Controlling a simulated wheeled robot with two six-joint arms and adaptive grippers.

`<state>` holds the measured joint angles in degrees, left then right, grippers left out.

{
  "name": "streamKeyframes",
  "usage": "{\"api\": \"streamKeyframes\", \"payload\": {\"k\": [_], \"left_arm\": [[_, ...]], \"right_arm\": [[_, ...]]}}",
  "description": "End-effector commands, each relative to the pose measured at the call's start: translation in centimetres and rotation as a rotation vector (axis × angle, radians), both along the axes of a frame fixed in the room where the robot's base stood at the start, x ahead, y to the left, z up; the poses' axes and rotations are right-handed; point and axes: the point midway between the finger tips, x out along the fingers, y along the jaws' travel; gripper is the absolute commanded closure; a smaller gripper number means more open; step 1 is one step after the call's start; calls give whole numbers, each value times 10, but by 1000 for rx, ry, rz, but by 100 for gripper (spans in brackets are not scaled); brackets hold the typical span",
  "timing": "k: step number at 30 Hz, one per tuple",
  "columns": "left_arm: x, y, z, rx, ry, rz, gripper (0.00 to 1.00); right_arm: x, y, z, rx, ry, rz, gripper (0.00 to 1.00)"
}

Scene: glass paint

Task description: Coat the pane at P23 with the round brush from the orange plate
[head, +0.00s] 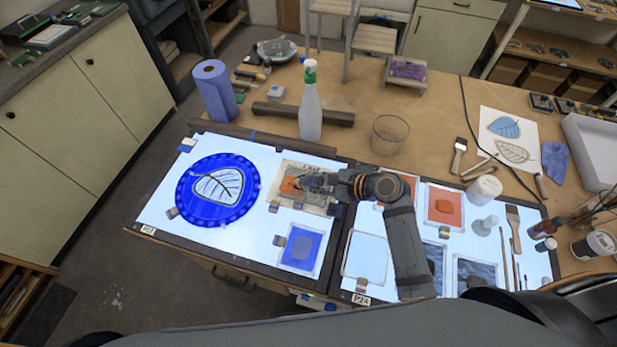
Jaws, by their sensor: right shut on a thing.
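The round pane (217,216) lies on the left light panel, marked P23. It shows blue with a leaf drawn in dark lines on a pale area. A plate with orange paint (444,206) lies on the right panel. My right gripper (309,181) is low over a printed paper sheet (318,199), right of the pane and apart from it. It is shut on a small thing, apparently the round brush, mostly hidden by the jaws. An orange patch (290,186) shows on the sheet at the fingertips. My left gripper is not in view.
A blue plate (300,248) lies in front of the sheet. A spray bottle (310,110), a dark bar (335,117) and a glass (388,134) stand behind. A blue roll (214,92) is at the back left. Brushes (513,225) and jars crowd the right panel.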

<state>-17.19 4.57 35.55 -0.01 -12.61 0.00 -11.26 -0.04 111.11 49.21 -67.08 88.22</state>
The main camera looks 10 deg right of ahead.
Motion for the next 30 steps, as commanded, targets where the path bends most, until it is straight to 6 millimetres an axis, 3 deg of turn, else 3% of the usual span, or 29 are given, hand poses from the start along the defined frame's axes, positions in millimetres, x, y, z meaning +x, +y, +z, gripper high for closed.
{"api": "streamKeyframes", "payload": {"k": [21,30], "left_arm": [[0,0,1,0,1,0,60],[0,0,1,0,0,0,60]], "right_arm": [[-12,-29,-1,-1,0,0,100],[-22,-52,0,-2,1,0,100]]}}
